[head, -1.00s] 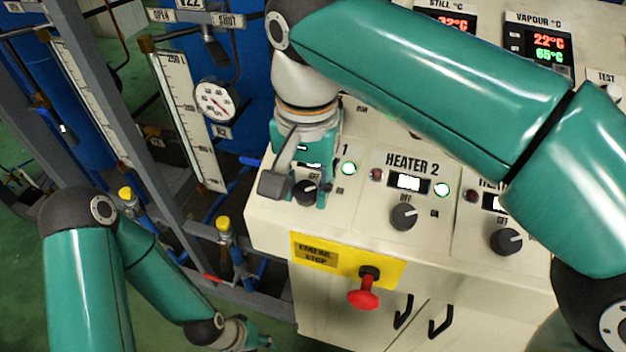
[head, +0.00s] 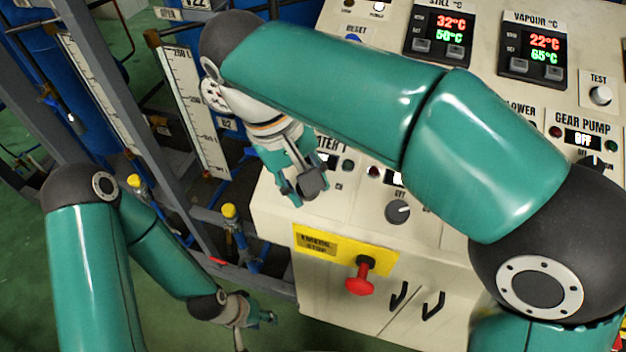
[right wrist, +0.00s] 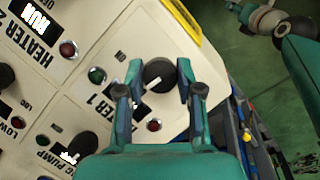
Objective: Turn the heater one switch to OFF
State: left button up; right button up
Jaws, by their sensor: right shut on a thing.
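The heater one switch is a round black knob with a white pointer mark; it shows in the right wrist view (right wrist: 158,74) on the cream panel by the HEATER 1 label (right wrist: 97,108). My right gripper (right wrist: 158,88) has a finger on each side of this knob and is shut on it. The green lamp (right wrist: 97,75) beside the knob looks dark, and a red lamp (right wrist: 153,126) is on the other side. My left gripper (head: 264,318) hangs low, away from the panel; its jaw state is unclear.
The heater 2 knob (head: 398,212) is right of my right gripper. A red emergency stop button (head: 359,279) on a yellow plate (head: 325,243) sits below on the panel front. Pipes and a yellow-capped valve (head: 229,211) stand to the left.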

jog(key=shift+s+a+f+n, duration=0.1)
jog(key=shift+a+n, duration=0.05)
jog(key=shift+n, duration=0.55)
jog(key=o, duration=1.2)
jog(key=shift+c, duration=0.2)
